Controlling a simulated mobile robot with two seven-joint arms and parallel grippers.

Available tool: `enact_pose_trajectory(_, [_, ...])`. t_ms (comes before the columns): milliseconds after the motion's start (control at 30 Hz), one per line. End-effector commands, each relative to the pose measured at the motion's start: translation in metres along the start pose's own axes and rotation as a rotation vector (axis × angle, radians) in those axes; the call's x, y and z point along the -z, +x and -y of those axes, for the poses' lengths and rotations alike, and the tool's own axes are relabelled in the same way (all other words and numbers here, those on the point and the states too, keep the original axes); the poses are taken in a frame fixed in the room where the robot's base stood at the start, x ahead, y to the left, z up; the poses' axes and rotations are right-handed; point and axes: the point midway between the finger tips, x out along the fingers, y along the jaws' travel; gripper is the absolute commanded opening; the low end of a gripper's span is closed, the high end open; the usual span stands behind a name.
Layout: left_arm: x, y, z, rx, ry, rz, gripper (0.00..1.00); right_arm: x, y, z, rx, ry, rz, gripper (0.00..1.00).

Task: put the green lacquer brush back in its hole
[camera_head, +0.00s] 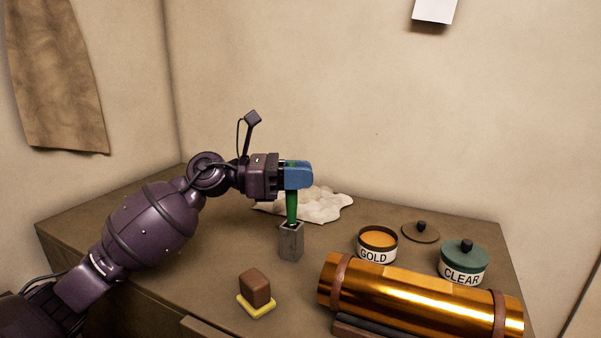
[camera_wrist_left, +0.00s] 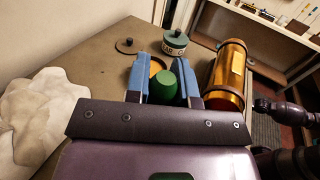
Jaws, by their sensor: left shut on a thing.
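The green lacquer brush (camera_head: 292,206) is upright in my left gripper (camera_head: 297,175). The gripper's blue fingers are shut on its upper part. In the left wrist view, the brush's rounded green end (camera_wrist_left: 167,84) sits between the two blue fingers (camera_wrist_left: 166,80). Below it in the head view stands a small grey block (camera_head: 291,243). The brush's lower end meets the block's top; I cannot tell whether it is inside the hole or just above it. The hole is mostly hidden. My right gripper is not seen.
An open GOLD tin (camera_head: 376,246), its lid (camera_head: 420,232) and a closed CLEAR tin (camera_head: 462,263) stand to the right. A brass tube (camera_head: 415,296) lies in front of them. A brown block on a yellow pad (camera_head: 255,290) is nearer. A crumpled pale cloth (camera_head: 325,206) lies behind.

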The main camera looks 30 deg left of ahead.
Motion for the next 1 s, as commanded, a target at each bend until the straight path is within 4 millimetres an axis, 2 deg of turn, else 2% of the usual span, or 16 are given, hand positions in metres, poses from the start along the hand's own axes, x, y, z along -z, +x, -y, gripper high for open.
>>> enact_pose_trajectory(967, [0.021,0.000,0.000,0.000,-0.001,0.000,0.00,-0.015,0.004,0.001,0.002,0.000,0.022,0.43])
enact_pose_trajectory(1000, [0.021,0.000,0.000,0.000,-0.001,0.000,0.24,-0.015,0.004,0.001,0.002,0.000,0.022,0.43])
